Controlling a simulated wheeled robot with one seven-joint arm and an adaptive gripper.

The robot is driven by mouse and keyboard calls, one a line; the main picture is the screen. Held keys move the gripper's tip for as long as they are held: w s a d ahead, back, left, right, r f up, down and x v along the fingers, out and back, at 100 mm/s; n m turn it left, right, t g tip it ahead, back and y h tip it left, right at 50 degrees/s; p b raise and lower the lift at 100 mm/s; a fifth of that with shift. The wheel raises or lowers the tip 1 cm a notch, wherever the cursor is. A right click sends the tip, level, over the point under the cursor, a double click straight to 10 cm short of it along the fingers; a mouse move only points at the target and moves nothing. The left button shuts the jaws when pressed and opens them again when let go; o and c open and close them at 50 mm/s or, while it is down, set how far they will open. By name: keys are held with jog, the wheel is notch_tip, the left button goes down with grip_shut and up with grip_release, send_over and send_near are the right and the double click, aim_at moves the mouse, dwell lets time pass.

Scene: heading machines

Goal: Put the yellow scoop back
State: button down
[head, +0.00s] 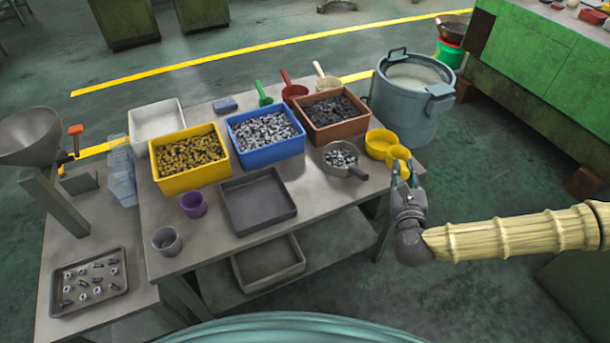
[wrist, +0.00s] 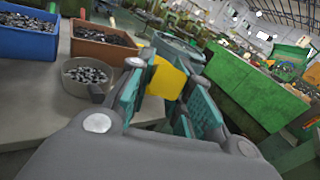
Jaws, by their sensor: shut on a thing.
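The yellow scoop (head: 398,154) is at the table's right edge, its round bowl tilted towards the head camera. My gripper (head: 404,172) is shut on it from the front right. In the wrist view, a yellow part of the scoop (wrist: 166,80) shows between the teal pads of my gripper (wrist: 160,98); the fingers hide the rest, including most of the handle. A round yellow holder (head: 379,142) stands on the table just behind and left of the scoop. I cannot tell whether the two touch.
A grey pan of metal parts (head: 345,171) stands left of the scoop. Beyond are a brown bin (head: 340,128), a blue bin (head: 263,150) and red (head: 291,91) and green (head: 264,98) scoops.

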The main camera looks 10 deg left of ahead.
jog(key=w+a+f+n+g+y+b, duration=0.25)
jog(key=a+n+y+b, duration=0.2)
jog(key=a+b, duration=0.8)
jog(key=w+a+f+n+g+y+b, duration=0.1)
jog(key=w+a+f+n+y+b, duration=0.15)
jog(key=a+y+b, duration=0.65)
jog(key=shift+s+a+f+n+h+b, duration=0.1)
jog(key=shift+a+f+h+b, duration=0.4)
jog(key=shift+f, duration=1.15)
jog(key=shift+s+a+f+n+h+b, duration=0.1)
jog(key=shift+a+f+h+b, duration=0.15)
jog(key=shift+f+h+b, duration=1)
jog(key=shift+a+f+n+b, duration=0.1)
jog(key=shift+a+f+b, duration=0.25)
jog(key=shift+f, duration=1.75)
jog(key=shift+f, duration=0.2)
jog(key=c, duration=1.3)
grip_release()
jog(key=shift+r, duration=0.1)
